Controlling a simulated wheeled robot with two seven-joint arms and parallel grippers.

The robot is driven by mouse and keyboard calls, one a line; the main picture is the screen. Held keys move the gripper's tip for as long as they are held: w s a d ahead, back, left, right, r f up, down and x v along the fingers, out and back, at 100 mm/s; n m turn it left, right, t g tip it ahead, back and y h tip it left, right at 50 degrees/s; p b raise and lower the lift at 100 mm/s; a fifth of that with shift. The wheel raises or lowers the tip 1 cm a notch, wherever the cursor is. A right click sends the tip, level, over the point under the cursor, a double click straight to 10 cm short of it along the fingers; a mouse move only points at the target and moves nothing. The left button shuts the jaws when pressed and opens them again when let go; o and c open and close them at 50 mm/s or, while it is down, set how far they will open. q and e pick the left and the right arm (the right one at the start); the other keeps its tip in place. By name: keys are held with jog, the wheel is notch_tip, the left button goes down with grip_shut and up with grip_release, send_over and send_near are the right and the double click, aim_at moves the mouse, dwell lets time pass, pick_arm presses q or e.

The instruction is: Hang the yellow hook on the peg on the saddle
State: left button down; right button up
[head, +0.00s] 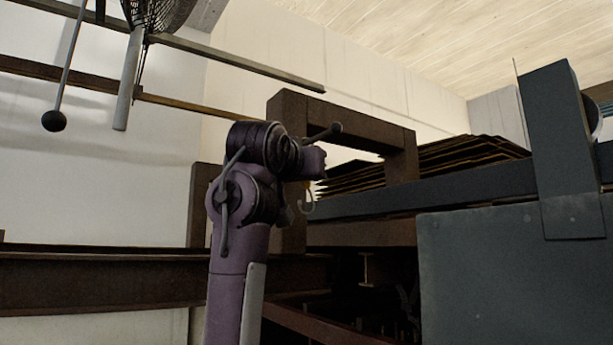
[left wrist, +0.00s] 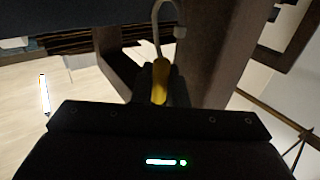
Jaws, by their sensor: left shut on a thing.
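My left arm rises in the middle of the head view, and its gripper shows in the left wrist view (left wrist: 160,88), shut on the yellow handle of the hook (left wrist: 160,82). The hook's pale metal bend reaches away from the fingers to the top edge of that view. A small pale block shows beside the bend; I cannot tell whether it is the hook's tip or the peg. In the head view the metal bend of the hook (head: 308,206) shows small beside my wrist, near a brown upright. My arm hides most of the gripper. I cannot make out the peg or saddle clearly.
A brown steel frame (head: 350,115) stands behind my arm, with a stack of dark sheets (head: 430,163) to its right. A brown beam (head: 100,280) runs at left. A large grey panel (head: 515,275) fills the right. A ball-ended rod (head: 54,121) hangs at upper left.

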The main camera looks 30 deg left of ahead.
pick_arm(q)
jog(key=shift+d+f, duration=0.1)
jog(key=shift+f, duration=0.45)
jog(key=c, duration=1.4)
grip_release()
jog(key=shift+o, duration=0.2)
jog(key=shift+r, duration=0.2)
jog(key=b+v, duration=0.5)
jog(key=v, duration=0.3)
jog(key=shift+w, duration=0.15)
